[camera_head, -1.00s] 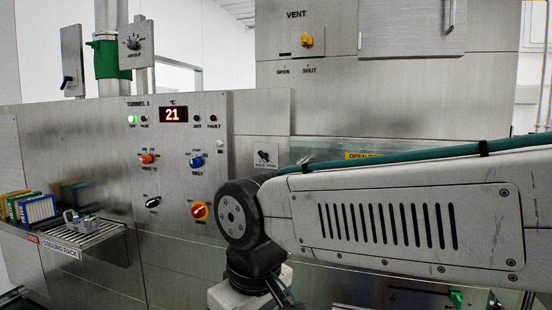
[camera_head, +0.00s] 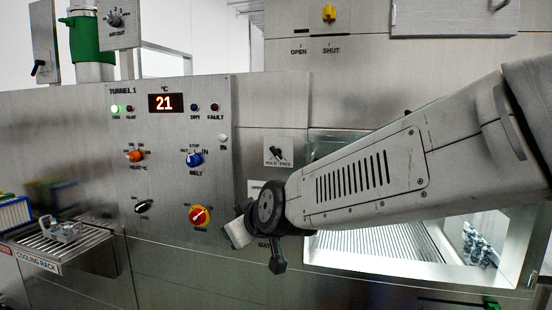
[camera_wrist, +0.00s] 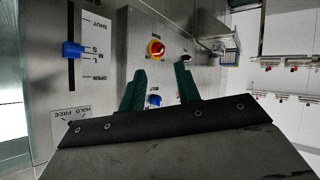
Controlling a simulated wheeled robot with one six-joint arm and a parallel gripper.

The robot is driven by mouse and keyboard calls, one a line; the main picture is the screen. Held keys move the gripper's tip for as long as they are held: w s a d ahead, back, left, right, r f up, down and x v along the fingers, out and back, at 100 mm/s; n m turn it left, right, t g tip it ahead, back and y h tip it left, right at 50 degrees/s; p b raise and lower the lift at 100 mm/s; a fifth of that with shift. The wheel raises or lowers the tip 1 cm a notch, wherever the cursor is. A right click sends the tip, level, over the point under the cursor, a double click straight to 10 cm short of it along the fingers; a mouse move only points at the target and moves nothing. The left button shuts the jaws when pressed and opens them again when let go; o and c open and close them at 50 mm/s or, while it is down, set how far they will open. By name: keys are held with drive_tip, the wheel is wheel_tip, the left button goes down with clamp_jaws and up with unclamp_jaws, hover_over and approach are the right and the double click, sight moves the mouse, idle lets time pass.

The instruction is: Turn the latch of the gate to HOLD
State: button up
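The gate latch (camera_head: 275,151) is a small black handle on a light plate marked HOLD and FREE, on the steel front left of the large opening. I cannot tell which word it points to. In the wrist view its plate (camera_wrist: 64,122) is at the lower left, partly cut off by my gripper's body. My gripper (camera_wrist: 160,78) has two green fingers set apart with nothing between them. They point toward the panel knobs, to the right of the latch plate in that view. In the head view my arm hides the fingers.
The Tunnel 1 panel (camera_head: 172,110) carries several knobs, including a red-yellow one (camera_head: 200,216). A blue slider (camera_wrist: 73,50) sits in an OPEN-SHUT slot. A cooling rack (camera_head: 60,245) juts out at the left. The lit opening (camera_head: 425,240) lies behind my arm.

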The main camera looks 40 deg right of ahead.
drive_tip(key=w+d+r+t+h, duration=0.3)
drive_tip(key=w+d+r, duration=0.1)
drive_tip(key=w+d, duration=0.1)
drive_tip(key=m+t+h, duration=0.2)
drive_tip(key=h, duration=0.7)
approach(276, 155)
drive_tip(key=w, duration=0.1)
drive_tip(key=x, duration=0.8)
drive_tip(key=shift+s+d, duration=0.15)
drive_tip(key=shift+d, duration=0.1)
clamp_jaws()
